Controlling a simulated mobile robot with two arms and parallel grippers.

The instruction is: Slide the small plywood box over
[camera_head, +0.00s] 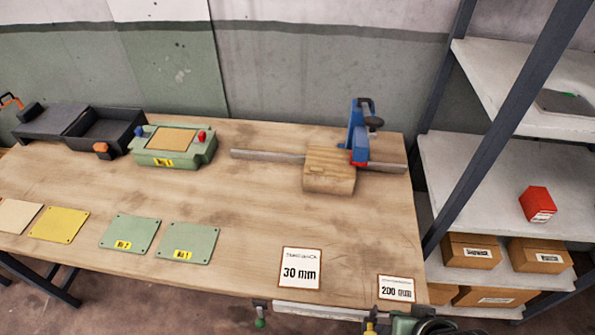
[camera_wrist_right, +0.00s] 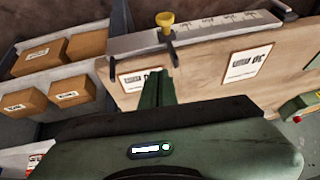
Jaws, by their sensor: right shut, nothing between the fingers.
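The small plywood box (camera_head: 329,169) stands on the table towards the back right, in front of a long grey bar (camera_head: 265,154) and beside a blue clamp (camera_head: 357,132). My right gripper, with its fingers together (camera_wrist_right: 158,88), is low at the table's front right edge, well apart from the box. Only its green body (camera_head: 405,325) shows at the bottom of the head view. It is shut and empty. The box does not show in the right wrist view. My left gripper is not in view.
White cards marked 30 mm (camera_head: 300,268) and 200 mm (camera_head: 396,289) lie near the front edge. A scale strip (camera_wrist_right: 205,35) with a yellow-knobbed clamp (camera_wrist_right: 166,20) runs along that edge. A green device (camera_head: 172,146) stands left. Shelves (camera_head: 500,170) stand right. The table's middle is clear.

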